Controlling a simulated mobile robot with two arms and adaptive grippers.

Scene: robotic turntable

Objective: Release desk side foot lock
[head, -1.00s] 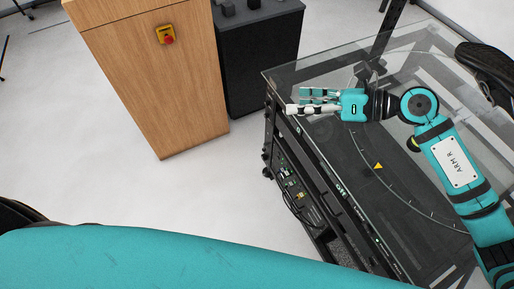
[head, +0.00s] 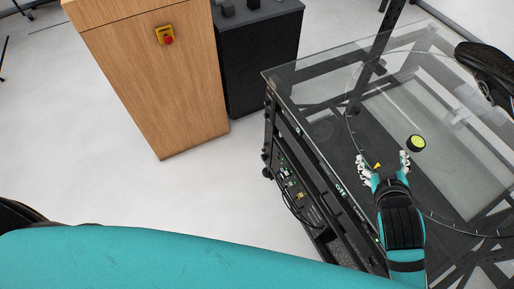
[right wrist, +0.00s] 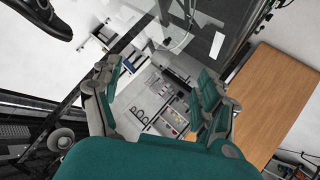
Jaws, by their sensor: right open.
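The desk is a glass-topped frame (head: 300,75) with a dark rack of electronics (head: 292,185) under its left side. My right gripper (head: 384,163) is over the glass top, fingers spread and empty, pointing away from me. In the right wrist view, my right gripper (right wrist: 158,88) shows its fingers wide apart with nothing between them. My left gripper is not in view.
A wooden cabinet (head: 150,85) with a red and yellow emergency button (head: 165,35) stands left of the desk, beside a dark grey cabinet (head: 258,65). A black and yellow-green round piece (head: 415,143) is near my right gripper. Floor between cabinet and desk is clear.

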